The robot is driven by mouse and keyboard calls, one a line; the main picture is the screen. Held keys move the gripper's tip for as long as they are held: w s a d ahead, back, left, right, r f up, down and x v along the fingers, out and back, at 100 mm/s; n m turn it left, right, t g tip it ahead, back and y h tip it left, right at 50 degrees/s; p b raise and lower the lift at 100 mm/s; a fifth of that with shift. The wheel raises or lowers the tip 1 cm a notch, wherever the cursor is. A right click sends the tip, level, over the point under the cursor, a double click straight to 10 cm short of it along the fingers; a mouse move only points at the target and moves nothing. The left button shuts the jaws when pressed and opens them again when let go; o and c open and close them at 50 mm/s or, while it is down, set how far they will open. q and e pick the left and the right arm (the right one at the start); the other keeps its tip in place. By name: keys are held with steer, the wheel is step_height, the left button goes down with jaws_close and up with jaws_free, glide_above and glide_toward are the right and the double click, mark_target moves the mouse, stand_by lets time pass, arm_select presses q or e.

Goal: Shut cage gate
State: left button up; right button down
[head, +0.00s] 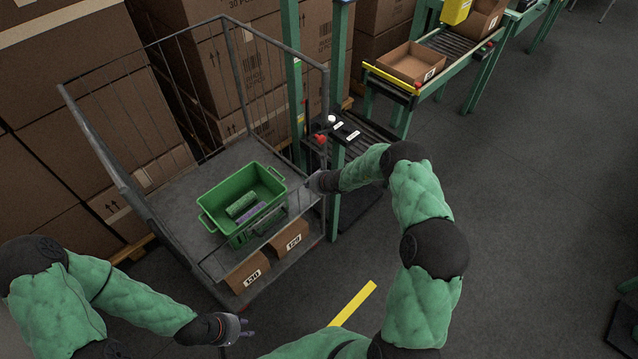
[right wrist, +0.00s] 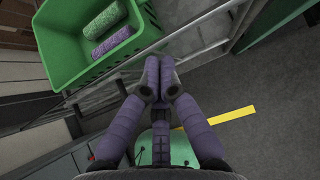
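The grey wire cage (head: 136,190) stands at the left of the head view. Its gate (head: 213,262) appears as a thin grey barred frame along the near side, in front of the green crate. The gate's bars (right wrist: 105,75) also cross the right wrist view. My right gripper (head: 318,183) is at the cage's right front side. In the right wrist view its purple fingers (right wrist: 158,70) are together over the bars; I cannot see a bar between them. My left gripper (head: 236,328) is low in front of the cage, apart from it; its opening is unclear.
The green crate (head: 212,213) on the cage floor holds a green and a purple roll. Cartons labelled 130 (head: 247,273) and 129 (head: 290,241) sit at the near edge. A green post (head: 338,110) and conveyor (head: 450,43) stand to the right.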

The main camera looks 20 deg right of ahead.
steer(key=v, duration=0.8)
steer(key=shift+s+r, duration=0.25)
steer(key=shift+f, duration=0.1)
steer(key=s+a+f+n+g+b, duration=0.1)
steer(key=s+a+f+n, duration=0.3)
steer(key=s+n, duration=0.6)
steer(key=s+a+f+n+g+b, duration=0.2)
steer(key=s+a+f+n+g, duration=0.2)
steer(key=s+a+n, duration=0.5)
steer(key=s+a+f+n+g+y+b, duration=0.1)
steer(key=s+a+f+n+g, duration=0.1)
steer(key=s+a+f+n, duration=0.4)
steer(key=s+a+n, duration=0.1)
steer(key=s+n, duration=0.3)
steer(key=s, duration=0.3)
steer(key=shift+n+g+b, duration=0.3)
steer(key=shift+g, duration=0.1)
steer(key=shift+w+f, duration=0.1)
steer(key=shift+f, duration=0.05)
